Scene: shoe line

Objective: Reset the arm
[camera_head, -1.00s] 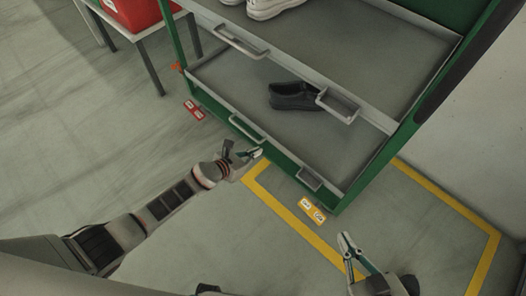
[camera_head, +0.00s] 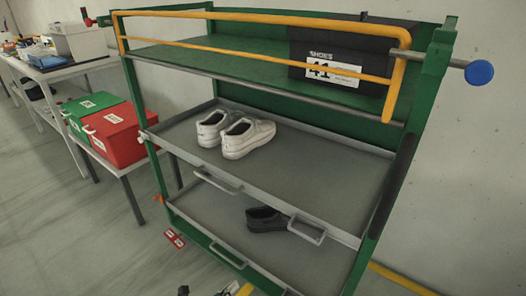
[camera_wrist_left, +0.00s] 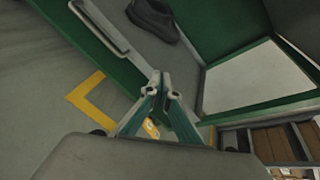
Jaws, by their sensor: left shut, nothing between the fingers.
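My left gripper (camera_wrist_left: 161,84) shows in the left wrist view with its two fingers together and nothing between them. It is in front of the green rack, near a grey drawer handle (camera_wrist_left: 100,26) and a black shoe (camera_wrist_left: 153,18). In the head view only a small part of the left gripper (camera_head: 229,289) shows at the bottom edge, below the lower shelf. My right gripper is not in view.
The green rack (camera_head: 151,128) holds white shoes (camera_head: 248,138), a black shoe (camera_head: 265,219) on the lower shelf and a black shoe box (camera_head: 345,75) on top. Red (camera_head: 116,136) and green (camera_head: 90,109) boxes stand on a side table.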

